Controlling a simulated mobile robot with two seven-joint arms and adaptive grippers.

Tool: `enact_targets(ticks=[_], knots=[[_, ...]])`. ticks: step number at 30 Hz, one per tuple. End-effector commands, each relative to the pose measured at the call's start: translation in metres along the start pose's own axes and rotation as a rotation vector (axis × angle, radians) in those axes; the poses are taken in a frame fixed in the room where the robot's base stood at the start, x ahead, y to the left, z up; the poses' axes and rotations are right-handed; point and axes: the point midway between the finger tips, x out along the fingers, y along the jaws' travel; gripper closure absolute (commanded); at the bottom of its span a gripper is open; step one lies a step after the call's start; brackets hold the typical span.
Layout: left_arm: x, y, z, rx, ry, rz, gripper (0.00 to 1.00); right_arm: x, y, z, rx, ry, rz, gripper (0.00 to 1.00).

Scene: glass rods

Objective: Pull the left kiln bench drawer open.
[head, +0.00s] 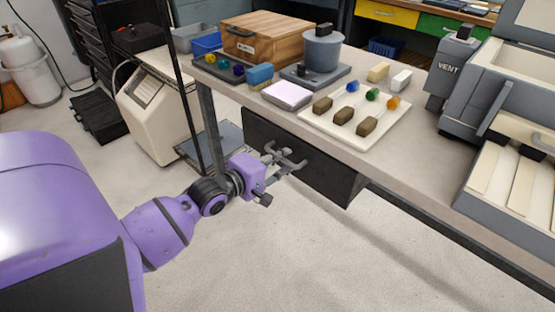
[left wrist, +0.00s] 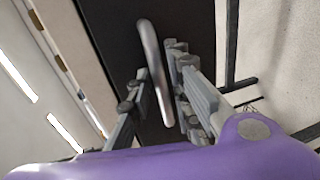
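The left kiln bench drawer (head: 318,170) is a dark front under the bench top, and it looks shut. Its grey bar handle (head: 290,158) also shows in the left wrist view as a curved metal bar (left wrist: 155,70). My left gripper (head: 281,160) is at the handle, with one finger on each side of the bar. In the left wrist view my left gripper (left wrist: 158,88) has its fingers spread apart around the bar, close to the right finger. Whether either finger touches it is unclear. My right gripper is out of view.
The bench top (head: 390,165) above holds a white tray (head: 330,127) with glass rods, a wooden box (head: 266,38), a grey pot (head: 322,48) and a grey kiln (head: 500,90) at right. A bench leg (head: 210,125) stands left of the drawer. The floor in front is clear.

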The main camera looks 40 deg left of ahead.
Motion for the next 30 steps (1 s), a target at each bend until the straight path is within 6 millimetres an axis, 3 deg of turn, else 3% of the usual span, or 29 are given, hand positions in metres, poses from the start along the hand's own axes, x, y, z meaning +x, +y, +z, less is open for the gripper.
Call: enact_targets(ticks=[9,14,30], knots=[[0.003,0.000,0.000,0.001,0.000,-0.001,0.81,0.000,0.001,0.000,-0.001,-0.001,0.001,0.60],[0.003,0.000,0.000,0.001,0.001,-0.001,1.00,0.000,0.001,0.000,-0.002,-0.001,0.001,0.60],[-0.006,-0.002,-0.001,-0.002,0.002,-0.004,1.00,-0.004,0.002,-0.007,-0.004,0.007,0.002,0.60]])
